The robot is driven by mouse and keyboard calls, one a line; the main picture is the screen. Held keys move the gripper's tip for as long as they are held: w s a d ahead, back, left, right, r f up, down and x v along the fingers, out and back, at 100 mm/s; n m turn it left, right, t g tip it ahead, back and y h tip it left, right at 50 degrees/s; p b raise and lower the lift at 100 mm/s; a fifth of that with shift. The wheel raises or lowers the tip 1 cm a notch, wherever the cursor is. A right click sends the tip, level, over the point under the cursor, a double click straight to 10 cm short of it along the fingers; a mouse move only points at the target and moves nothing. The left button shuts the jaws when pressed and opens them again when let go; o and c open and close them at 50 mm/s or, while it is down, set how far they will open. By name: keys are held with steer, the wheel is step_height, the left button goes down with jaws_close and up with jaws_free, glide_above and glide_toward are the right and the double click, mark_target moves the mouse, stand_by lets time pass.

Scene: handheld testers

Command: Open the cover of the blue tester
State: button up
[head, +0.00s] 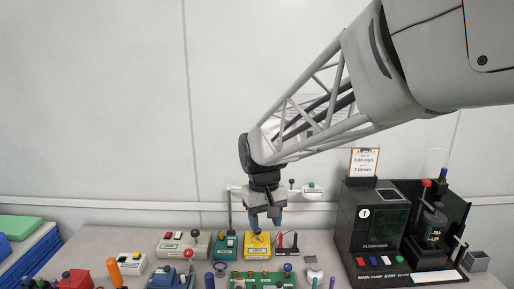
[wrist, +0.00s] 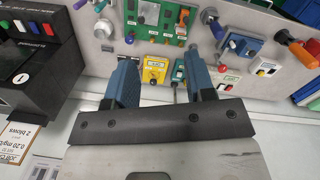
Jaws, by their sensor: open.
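A blue device (head: 170,279) with a knob on top sits at the front left of my gripper, cut by the lower picture edge; it also shows in the wrist view (wrist: 241,46). A smaller teal-blue tester (head: 226,247) stands just left of a yellow one (head: 258,247); in the wrist view the teal one (wrist: 178,76) is partly between my fingers. I cannot tell which of the two is the blue tester, nor the state of any cover. My gripper (head: 264,221) is open and empty, pointing down above the yellow tester; its blue fingers (wrist: 162,72) frame the yellow and teal testers.
A black machine (head: 362,225) stands at right. A grey-green device (head: 183,246) and a green board (head: 262,281) are nearby. Red-and-black probes (head: 287,243) stand right of the yellow tester. Blue trays (head: 30,250) are at far left. The bench is crowded around my gripper.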

steer(key=s+d+m+t, duration=0.1)
steer(key=s+d+m, duration=0.1)
steer(key=s+d, duration=0.6)
steer(key=s+d+m+t, duration=0.2)
steer(key=s+d, duration=0.6)
steer(key=s, duration=0.7)
steer(key=shift+d+f, duration=0.25)
steer(key=shift+f, duration=0.1)
